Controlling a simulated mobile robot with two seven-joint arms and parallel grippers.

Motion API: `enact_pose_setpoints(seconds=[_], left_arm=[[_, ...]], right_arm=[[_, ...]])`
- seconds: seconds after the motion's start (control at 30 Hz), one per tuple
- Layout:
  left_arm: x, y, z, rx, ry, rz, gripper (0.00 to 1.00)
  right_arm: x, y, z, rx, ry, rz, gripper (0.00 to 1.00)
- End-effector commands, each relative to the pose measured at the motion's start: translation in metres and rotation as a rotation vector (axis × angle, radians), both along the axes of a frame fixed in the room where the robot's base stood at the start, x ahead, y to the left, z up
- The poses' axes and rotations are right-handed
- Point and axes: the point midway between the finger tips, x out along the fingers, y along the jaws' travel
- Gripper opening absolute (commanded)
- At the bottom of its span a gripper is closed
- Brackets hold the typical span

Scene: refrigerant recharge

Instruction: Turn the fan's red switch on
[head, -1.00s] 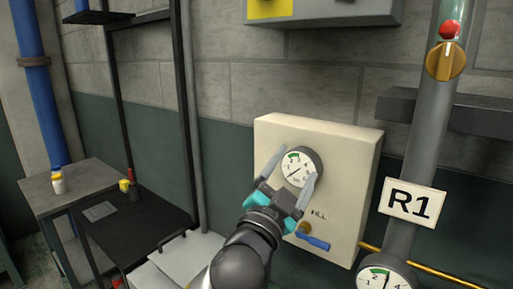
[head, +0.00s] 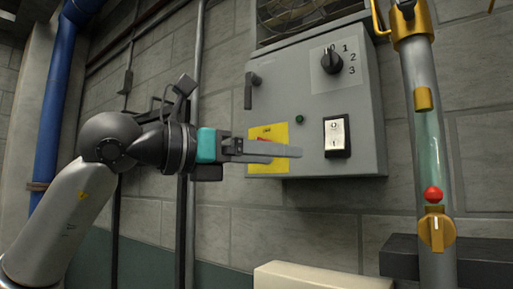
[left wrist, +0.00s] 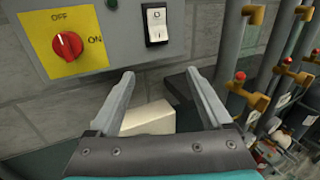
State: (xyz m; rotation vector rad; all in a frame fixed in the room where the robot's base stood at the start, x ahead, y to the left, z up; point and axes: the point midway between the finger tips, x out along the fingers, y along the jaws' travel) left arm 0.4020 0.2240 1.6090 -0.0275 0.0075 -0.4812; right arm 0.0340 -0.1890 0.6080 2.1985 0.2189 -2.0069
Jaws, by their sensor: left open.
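The fan's red switch (left wrist: 67,45) is a round red knob on a yellow plate (left wrist: 88,17) marked OFF at the top and ON at the right. It sits on a grey control box (head: 352,110). In the head view my left gripper's finger covers most of the red switch (head: 264,140). My left gripper (head: 292,152) is open and empty in front of the box. In the left wrist view its fingertips (left wrist: 160,73) are apart, below and right of the knob, not around it. My right gripper is not in view.
The box also has a white rocker switch (head: 336,136), a black dial (head: 331,61) marked 1, 2, 3 and a black handle (head: 250,91). A fan grille (head: 290,10) is above. A pipe with a yellow valve (head: 436,229) stands at right. A cream box (head: 310,278) is below.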

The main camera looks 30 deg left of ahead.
Motion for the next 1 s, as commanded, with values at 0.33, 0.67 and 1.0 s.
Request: enact_pose_setpoints(seconds=[0.33, 0.67, 1.0], left_arm=[[-0.034, 0.105, 0.036, 0.026, -0.009, 0.398, 0.83], [0.015, 0.103, 0.037, 0.027, -0.003, 0.404, 0.83], [0.085, 0.097, 0.038, 0.026, -0.004, 0.403, 0.83]], right_arm=[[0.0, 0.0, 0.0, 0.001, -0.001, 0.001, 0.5], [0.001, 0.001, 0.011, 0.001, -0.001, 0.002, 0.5], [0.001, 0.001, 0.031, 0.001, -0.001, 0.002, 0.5]])
